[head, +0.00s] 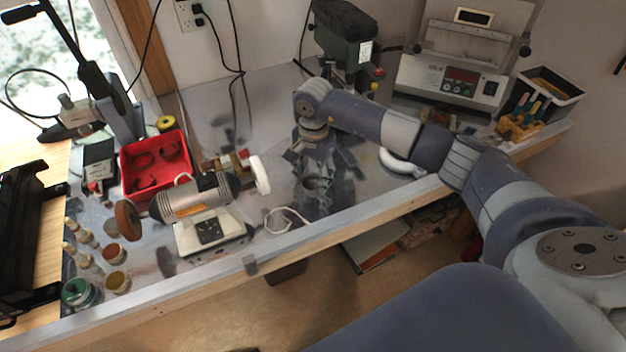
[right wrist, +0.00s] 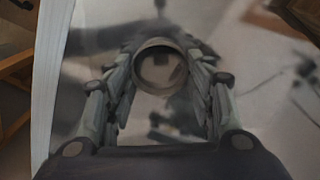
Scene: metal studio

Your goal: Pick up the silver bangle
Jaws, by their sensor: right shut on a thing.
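My right gripper (head: 316,188) reaches down over the grey workbench, between the bench grinder and the drill press. In the right wrist view its two fingers (right wrist: 162,84) are closed on either side of the silver bangle (right wrist: 158,44), a round metal band with its opening towards the camera. In the head view the bangle is hard to make out among the dark fingers. I cannot tell whether it touches the bench. My left gripper is not in view.
A bench grinder (head: 200,208) with a white wheel stands left of the gripper. A red tray (head: 124,165), small bottles and jars are further left. A green drill press (head: 343,35) and a control machine (head: 450,78) stand behind. The bench's front edge (head: 375,213) is close.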

